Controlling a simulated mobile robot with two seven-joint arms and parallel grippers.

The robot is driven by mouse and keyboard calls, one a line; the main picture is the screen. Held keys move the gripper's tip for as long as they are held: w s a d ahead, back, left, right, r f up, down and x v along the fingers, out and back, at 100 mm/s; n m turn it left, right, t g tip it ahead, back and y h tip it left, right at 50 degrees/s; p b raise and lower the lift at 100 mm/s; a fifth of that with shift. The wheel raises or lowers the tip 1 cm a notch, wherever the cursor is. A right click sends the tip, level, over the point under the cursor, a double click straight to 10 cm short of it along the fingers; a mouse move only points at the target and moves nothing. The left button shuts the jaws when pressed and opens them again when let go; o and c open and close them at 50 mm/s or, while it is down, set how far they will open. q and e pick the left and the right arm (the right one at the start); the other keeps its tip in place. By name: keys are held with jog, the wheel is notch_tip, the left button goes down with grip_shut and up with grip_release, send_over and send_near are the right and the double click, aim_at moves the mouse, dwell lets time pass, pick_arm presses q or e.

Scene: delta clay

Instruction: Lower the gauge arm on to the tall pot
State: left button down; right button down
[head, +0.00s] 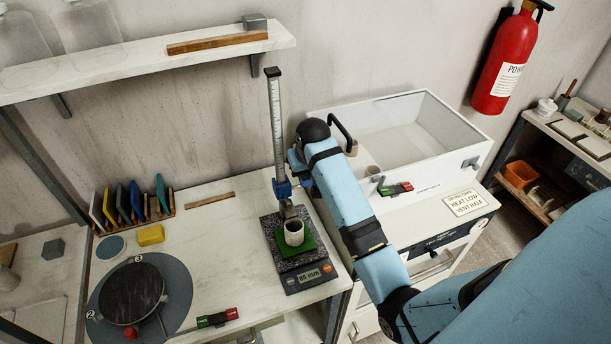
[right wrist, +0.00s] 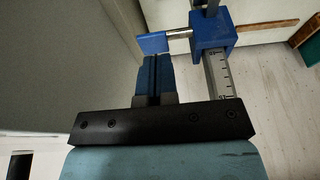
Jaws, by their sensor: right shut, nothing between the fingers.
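The height gauge has an upright scale (head: 277,120) with a blue slider (head: 283,188) low on it. The slider also shows in the right wrist view (right wrist: 212,32), with a silver rod leading to a blue block (right wrist: 152,43). A pale pot (head: 294,232) stands upright on a green pad on the gauge's dark stone base (head: 268,228), just below the gauge arm. I cannot tell whether arm and pot touch. My right gripper (right wrist: 154,64) is shut and empty, its fingertips close to the blue block; contact is unclear. My left gripper is out of view.
The base display (head: 309,275) reads 85 mm. A white open-topped box (head: 440,115) stands right of the gauge, behind my arm. A round turntable (head: 175,290) and colored cards (head: 122,203) are at left. A shelf (head: 120,65) hangs above.

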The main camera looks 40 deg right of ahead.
aim_at(305, 184)
jog(key=shift+f, duration=1.15)
notch_tip(305, 184, down, 2)
jog(key=shift+s+f, duration=0.1)
